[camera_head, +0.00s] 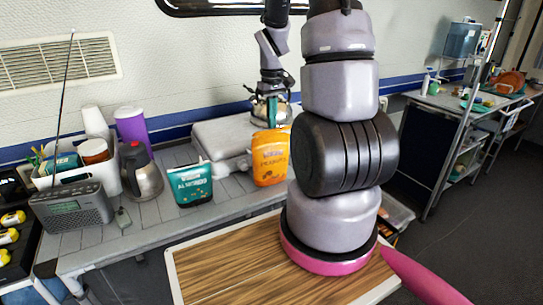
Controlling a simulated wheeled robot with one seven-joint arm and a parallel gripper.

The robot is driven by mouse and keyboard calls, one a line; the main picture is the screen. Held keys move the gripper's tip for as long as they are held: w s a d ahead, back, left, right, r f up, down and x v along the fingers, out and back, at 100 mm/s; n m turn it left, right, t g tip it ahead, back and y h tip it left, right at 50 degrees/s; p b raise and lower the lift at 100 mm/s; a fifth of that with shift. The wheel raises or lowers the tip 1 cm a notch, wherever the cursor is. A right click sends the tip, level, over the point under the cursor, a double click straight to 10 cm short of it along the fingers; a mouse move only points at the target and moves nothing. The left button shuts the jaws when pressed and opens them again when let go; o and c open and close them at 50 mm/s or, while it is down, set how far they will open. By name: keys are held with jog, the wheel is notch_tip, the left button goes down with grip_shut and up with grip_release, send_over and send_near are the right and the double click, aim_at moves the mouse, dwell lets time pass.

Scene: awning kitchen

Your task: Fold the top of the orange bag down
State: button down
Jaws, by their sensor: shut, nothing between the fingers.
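The orange bag (270,170) stands upright on the grey slatted counter, its printed front facing me. Its top edge lies just below my gripper (272,119), which comes down from above. My gripper is small in this view and is shut with nothing held. Whether its fingertips touch the top of the bag cannot be told. The right side of the bag is close to my arm in the picture.
A teal almond bag (190,184) stands left of the orange bag. Grey folded cushions (222,137) lie behind them. A wood-topped surface (225,268) is in front.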

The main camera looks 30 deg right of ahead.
jog(key=shift+s+f, duration=0.1)
jog(key=shift+s, duration=0.1)
dwell(0.3)
jog(key=shift+s+f, duration=0.25)
jog(key=shift+s, duration=0.25)
jog(key=shift+s+f, duration=0.4)
jog(key=shift+f, duration=0.1)
jog(key=shift+r, duration=0.1)
dwell(0.4)
notch_tip(320, 180, up, 8)
jog(key=s, duration=0.2)
dwell(0.7)
jog(key=shift+a, duration=0.1)
